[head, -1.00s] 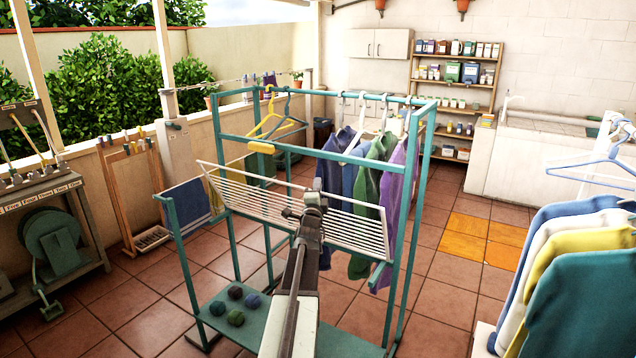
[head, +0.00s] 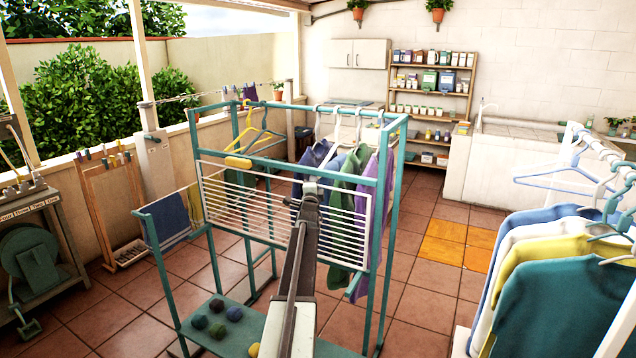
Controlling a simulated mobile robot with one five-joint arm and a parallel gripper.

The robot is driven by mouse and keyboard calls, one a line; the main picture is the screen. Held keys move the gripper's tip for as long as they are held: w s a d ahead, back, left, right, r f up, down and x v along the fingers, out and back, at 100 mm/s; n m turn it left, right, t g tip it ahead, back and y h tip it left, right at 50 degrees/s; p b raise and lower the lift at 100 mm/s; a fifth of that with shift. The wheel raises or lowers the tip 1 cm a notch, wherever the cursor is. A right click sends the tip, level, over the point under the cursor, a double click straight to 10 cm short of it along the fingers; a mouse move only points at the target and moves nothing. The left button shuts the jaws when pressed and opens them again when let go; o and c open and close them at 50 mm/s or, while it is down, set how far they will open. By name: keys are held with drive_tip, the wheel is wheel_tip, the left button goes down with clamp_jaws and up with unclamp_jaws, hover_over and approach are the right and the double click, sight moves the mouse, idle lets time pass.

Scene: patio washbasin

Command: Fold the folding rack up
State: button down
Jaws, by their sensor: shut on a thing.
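The folding rack (head: 245,197), a white slatted panel, is on the near side of the teal frame (head: 375,240). It stands close to upright, its top edge just below the frame's near upper bar. My gripper (head: 309,190) is at the rack's upper part, right of its middle, and is shut on the rack. My arm hides part of the slats and the lower edge, and the jaws are too small to make out in detail.
Shirts (head: 345,200) hang behind the rack inside the frame, with a yellow hanger (head: 245,140) to their left. Dark balls (head: 217,331) lie on the frame's low shelf. A blue towel (head: 167,220) hangs at left. More clothes (head: 560,270) hang at right.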

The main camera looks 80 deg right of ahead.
drive_tip(key=shift+w+d+f, duration=0.1)
drive_tip(key=shift+w+f, duration=0.2)
drive_tip(key=c, duration=1.8)
unclamp_jaws()
drive_tip(key=shift+c, duration=0.2)
drive_tip(key=o, duration=0.3)
drive_tip(key=shift+w+d+f, duration=0.2)
drive_tip(key=shift+d+f, duration=0.2)
drive_tip(key=shift+s+r, duration=0.15)
drive_tip(key=shift+a, duration=0.1)
drive_tip(key=b+v, duration=0.1)
drive_tip(key=v, duration=0.6)
drive_tip(key=shift+a, duration=0.45)
